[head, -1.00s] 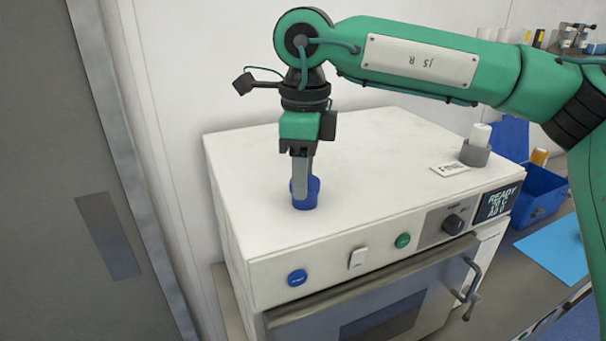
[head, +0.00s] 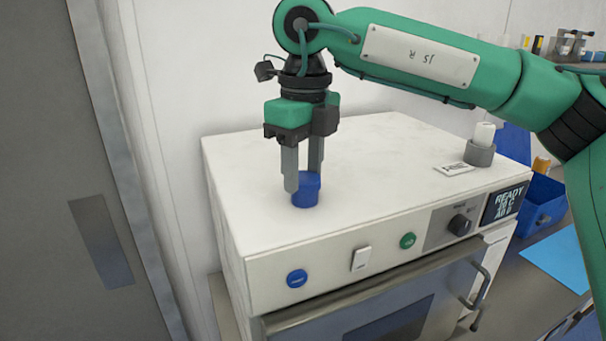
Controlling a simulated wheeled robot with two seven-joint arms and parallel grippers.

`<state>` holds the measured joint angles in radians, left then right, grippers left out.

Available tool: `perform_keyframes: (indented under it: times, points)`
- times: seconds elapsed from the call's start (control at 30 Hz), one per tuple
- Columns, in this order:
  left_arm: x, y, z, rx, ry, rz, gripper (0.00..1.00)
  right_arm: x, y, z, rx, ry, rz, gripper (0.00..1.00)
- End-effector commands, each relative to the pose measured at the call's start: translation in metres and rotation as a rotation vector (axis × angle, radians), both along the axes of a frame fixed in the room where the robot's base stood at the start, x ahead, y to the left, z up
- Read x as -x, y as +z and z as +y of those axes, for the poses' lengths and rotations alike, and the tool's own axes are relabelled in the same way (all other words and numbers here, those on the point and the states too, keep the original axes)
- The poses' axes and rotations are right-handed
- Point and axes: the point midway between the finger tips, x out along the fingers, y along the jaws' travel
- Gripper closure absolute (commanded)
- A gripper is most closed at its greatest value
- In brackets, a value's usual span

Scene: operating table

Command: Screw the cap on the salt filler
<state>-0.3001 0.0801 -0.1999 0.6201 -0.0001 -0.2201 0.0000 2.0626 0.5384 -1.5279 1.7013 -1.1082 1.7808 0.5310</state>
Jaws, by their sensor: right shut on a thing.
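A blue cap (head: 308,184) sits upright at the salt filler (head: 304,200) on the white top of the machine, near its front left. The filler's lower part is also blue, so the join between the two is hard to make out. My right gripper (head: 303,181) points straight down, with one finger on each side of the cap, and is shut on it. The near finger hides part of the cap's left side. My left gripper is not in view.
The white machine top (head: 375,160) is mostly clear. A grey holder with a white cylinder (head: 484,135) and a small label (head: 454,169) stand at its right. The front has buttons, a knob, a display and a door handle. A blue bin (head: 540,200) is at right.

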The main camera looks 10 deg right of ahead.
Motion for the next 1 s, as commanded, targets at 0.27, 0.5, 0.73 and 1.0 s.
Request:
perform_keyframes:
  times: [0.27, 0.5, 0.73, 1.0]
  points:
    - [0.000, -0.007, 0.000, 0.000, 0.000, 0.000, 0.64, -0.001, 0.003, 0.000, -0.003, -0.103, -0.006, 0.83]
    - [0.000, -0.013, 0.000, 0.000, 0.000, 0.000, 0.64, -0.001, 0.001, 0.000, -0.003, -0.152, -0.007, 0.83]
    - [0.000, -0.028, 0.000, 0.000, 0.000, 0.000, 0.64, -0.001, 0.001, -0.001, -0.004, -0.361, -0.007, 0.83]
    - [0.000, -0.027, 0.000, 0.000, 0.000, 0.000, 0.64, -0.001, 0.004, -0.001, -0.004, -0.403, -0.006, 0.83]
